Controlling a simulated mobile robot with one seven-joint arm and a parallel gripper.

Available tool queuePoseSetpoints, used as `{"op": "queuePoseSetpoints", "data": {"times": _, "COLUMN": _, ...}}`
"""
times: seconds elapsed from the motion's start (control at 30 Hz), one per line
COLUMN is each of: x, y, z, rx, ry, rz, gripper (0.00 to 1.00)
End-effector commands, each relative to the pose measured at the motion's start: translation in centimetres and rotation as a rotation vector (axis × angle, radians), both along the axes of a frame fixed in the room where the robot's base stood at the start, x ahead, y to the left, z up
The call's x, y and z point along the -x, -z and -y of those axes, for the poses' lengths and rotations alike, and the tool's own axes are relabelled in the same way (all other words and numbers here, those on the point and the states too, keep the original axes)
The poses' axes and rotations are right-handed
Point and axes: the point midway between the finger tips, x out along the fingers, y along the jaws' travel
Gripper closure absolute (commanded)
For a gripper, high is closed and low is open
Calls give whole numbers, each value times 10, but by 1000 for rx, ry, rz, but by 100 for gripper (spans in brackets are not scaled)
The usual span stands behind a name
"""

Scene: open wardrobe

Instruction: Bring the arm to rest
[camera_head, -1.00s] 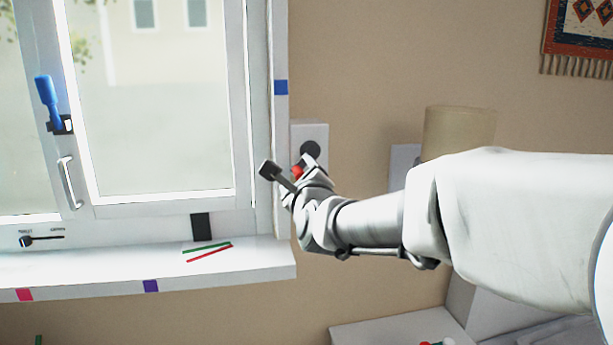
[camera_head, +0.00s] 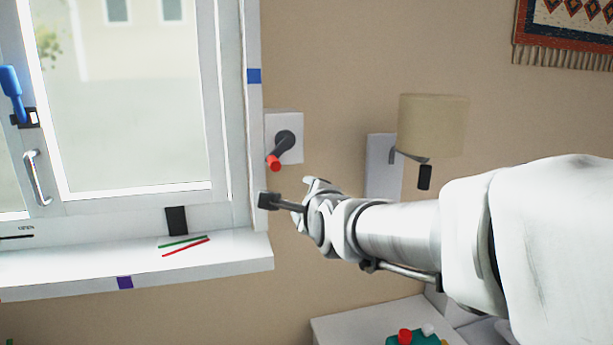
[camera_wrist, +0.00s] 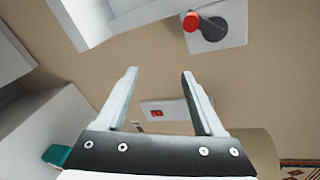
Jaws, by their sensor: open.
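My gripper (camera_wrist: 158,72) is open and empty in the wrist view, its two fingers apart with bare wall between and beyond them. In the head view my arm reaches in from the right, and my gripper (camera_head: 308,186) is in front of the wall, right of the window frame. A wall box with a dark crank and red knob (camera_head: 274,163) is just above and left of it. The red knob also shows in the wrist view (camera_wrist: 191,22), beyond the right finger and apart from it.
The window (camera_head: 130,110) with a blue handle (camera_head: 12,90) and its white sill (camera_head: 60,270) are at left. Green and red sticks (camera_head: 186,246) lie on the sill. A beige lamp (camera_head: 432,125) is on the wall above my arm. A white surface (camera_head: 345,325) with a teal item is below.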

Motion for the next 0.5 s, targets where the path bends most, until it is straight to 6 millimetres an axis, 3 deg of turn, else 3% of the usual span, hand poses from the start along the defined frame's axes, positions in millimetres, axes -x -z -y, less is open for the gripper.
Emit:
{"op": "queuePoseSetpoints", "data": {"times": 0.03, "x": 11, "y": 15, "z": 23, "rx": 133, "ry": -6, "rz": -54, "gripper": 30}}
{"op": "queuePoseSetpoints", "data": {"times": 0.1, "x": 30, "y": 31, "z": 46, "rx": 318, "ry": -41, "rz": -117, "gripper": 30}}
{"op": "queuePoseSetpoints", "data": {"times": 0.5, "x": 149, "y": 75, "z": 108, "rx": 1106, "ry": -445, "rz": -289, "gripper": 30}}
